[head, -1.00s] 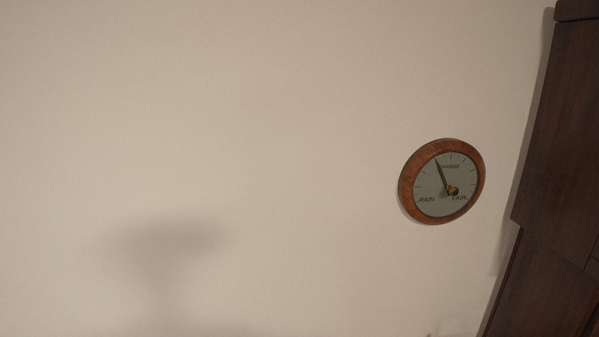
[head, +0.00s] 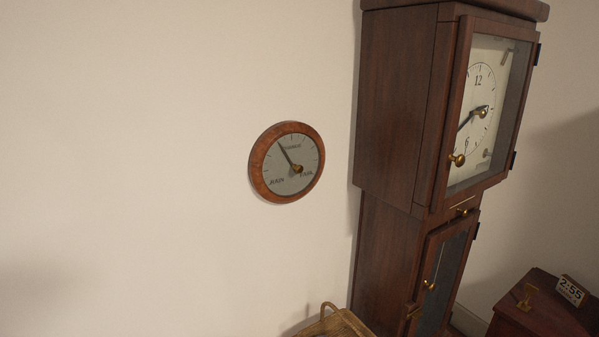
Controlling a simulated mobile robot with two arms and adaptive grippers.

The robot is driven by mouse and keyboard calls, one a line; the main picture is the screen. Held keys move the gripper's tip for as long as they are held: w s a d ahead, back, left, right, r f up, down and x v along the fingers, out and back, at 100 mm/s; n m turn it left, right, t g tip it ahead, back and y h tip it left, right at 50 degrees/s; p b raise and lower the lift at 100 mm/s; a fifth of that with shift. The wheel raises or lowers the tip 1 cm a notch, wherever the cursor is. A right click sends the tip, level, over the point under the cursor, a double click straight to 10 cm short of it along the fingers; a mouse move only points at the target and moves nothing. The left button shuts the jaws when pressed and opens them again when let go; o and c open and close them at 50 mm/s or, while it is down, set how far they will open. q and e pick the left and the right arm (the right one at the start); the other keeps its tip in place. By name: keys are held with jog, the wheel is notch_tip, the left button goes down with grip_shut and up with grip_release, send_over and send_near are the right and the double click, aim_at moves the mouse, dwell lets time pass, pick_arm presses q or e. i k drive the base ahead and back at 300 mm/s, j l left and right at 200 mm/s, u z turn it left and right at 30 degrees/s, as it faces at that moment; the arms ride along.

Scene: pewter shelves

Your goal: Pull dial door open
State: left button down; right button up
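A tall dark wooden clock stands against the wall on the right in the head view. Its upper glazed dial door (head: 449,180) looks shut, with hinges on its right edge and a small brass knob (head: 457,160) on its left side. Behind the glass is a pale clock face (head: 476,92) with dark hands. A lower glass door (head: 447,275) with its own brass knob (head: 429,286) looks shut too. Neither of my grippers is in view.
A round wood-rimmed barometer (head: 262,170) hangs on the wall left of the clock. A wicker basket (head: 346,324) is at the bottom. A dark wooden cabinet (head: 530,315) at lower right carries a small sign reading 2:55 (head: 571,290).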

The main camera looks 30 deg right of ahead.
aim_at(469, 25)
jog(key=k+l+z, duration=0.1)
jog(key=z, duration=1.75)
